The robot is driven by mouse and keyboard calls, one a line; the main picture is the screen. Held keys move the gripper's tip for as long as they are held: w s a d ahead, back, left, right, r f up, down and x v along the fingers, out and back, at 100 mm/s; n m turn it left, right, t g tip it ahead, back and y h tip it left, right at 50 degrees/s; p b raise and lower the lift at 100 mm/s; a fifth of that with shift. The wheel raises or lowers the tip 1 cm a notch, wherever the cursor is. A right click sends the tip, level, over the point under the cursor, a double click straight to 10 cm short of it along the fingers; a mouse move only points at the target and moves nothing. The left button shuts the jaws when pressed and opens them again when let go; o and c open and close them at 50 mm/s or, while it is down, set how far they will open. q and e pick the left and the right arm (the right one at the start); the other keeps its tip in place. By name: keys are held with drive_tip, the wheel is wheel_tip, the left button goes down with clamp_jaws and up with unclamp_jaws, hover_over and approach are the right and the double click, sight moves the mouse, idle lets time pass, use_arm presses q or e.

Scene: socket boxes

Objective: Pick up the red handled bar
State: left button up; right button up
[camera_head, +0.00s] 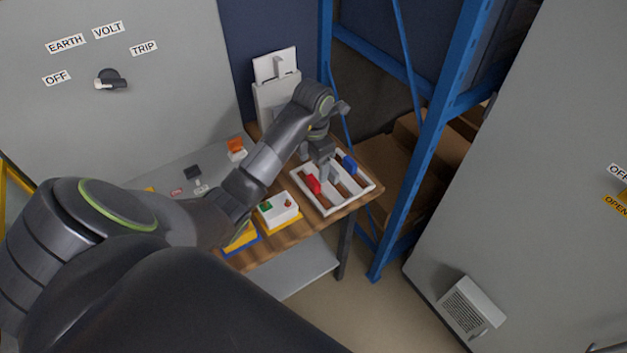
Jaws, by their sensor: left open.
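The red handle of the bar (313,184) shows at the left part of a white frame (338,208) on the wooden table. A blue handle (349,164) stands at the right part of the same frame. My left gripper (327,174) is open above the frame, between the red and blue handles and close to the red one. Its fingers point down. I cannot tell whether a finger touches the red handle. The rest of the red handled bar is partly hidden by the gripper. My right gripper is not in view.
A white box with green and red buttons (278,209) sits on the table left of the frame. An orange-topped switch (236,146) stands further back. A blue rack post (408,190) rises right of the table. Grey cabinets (130,110) stand on both sides.

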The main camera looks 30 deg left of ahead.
sight(314, 179)
use_arm(q)
drive_tip(key=shift+f+b, duration=1.3)
drive_tip(key=shift+f, duration=0.45)
drive_tip(key=shift+w+f+b, duration=0.15)
drive_tip(key=shift+f+b, duration=0.6)
drive_tip(key=shift+b, duration=0.1)
drive_tip(key=shift+w+a+f+p, duration=0.1)
drive_tip(key=shift+f+p, duration=0.8)
drive_tip(key=shift+f, duration=0.65)
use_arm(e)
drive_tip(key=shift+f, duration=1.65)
